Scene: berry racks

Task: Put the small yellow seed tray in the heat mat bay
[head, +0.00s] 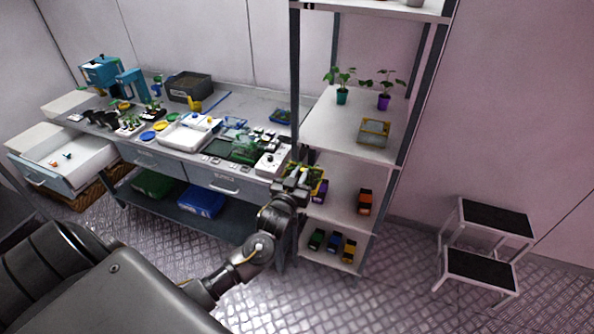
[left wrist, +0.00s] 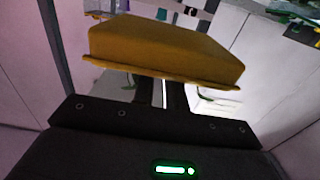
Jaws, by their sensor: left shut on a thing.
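The small yellow seed tray (left wrist: 165,48) fills the upper middle of the left wrist view, held in front of the gripper. That gripper is shut on the tray, between the bench's right end and the rack, and the fingers are largely hidden. The heat mat bay is not clearly identifiable; a rack (head: 335,125) with several white shelves stands beside the gripper. My right gripper is not in view.
The bench (head: 180,100) at left is crowded. A step stool (head: 485,250) stands at right; floor between is clear.

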